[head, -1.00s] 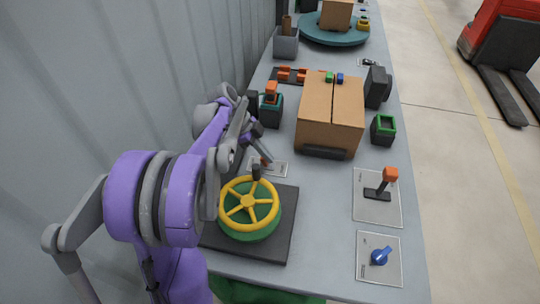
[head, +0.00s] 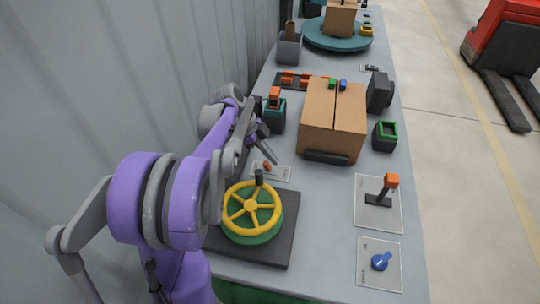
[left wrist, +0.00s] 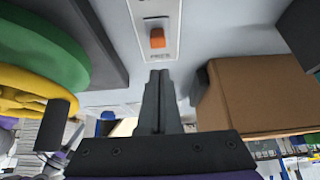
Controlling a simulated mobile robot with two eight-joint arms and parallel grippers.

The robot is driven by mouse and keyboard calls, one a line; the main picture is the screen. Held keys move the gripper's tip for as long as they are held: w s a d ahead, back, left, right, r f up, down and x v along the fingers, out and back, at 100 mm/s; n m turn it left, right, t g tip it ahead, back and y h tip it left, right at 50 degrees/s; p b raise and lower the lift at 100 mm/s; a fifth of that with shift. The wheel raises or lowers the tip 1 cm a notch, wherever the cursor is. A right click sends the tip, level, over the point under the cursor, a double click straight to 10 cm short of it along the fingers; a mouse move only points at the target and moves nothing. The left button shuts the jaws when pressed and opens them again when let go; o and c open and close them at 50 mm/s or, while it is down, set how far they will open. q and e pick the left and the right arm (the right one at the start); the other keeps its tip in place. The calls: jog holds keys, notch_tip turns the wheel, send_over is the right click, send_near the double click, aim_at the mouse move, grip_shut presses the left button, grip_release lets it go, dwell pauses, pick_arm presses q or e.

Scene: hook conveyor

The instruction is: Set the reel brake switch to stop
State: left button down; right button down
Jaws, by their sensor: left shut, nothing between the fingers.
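A small orange switch (head: 267,167) sits on a pale label plate (head: 279,172) behind the yellow handwheel. In the left wrist view the orange switch (left wrist: 157,38) stands on its plate (left wrist: 149,14), with a printed word at its near end that looks like "FREE". My left gripper (head: 273,159) is shut and empty, just beside the switch in the head view. In the left wrist view its closed fingertips (left wrist: 158,73) point at the switch, with a small gap in the picture. My right gripper is not in view.
The yellow handwheel (head: 251,207) on its green reel stands close in front of the plate. A cardboard box (head: 333,118) is to the right. An orange-handled lever (head: 390,183) and a blue knob (head: 380,261) sit along the right edge. Bare table lies between.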

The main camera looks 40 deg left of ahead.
pick_arm(q)
jog(key=d+p+v, duration=0.1)
jog(key=v, duration=0.8)
jog(key=shift+w+r, duration=0.3)
jog(key=shift+r, duration=0.3)
jog(key=shift+f, duration=0.1)
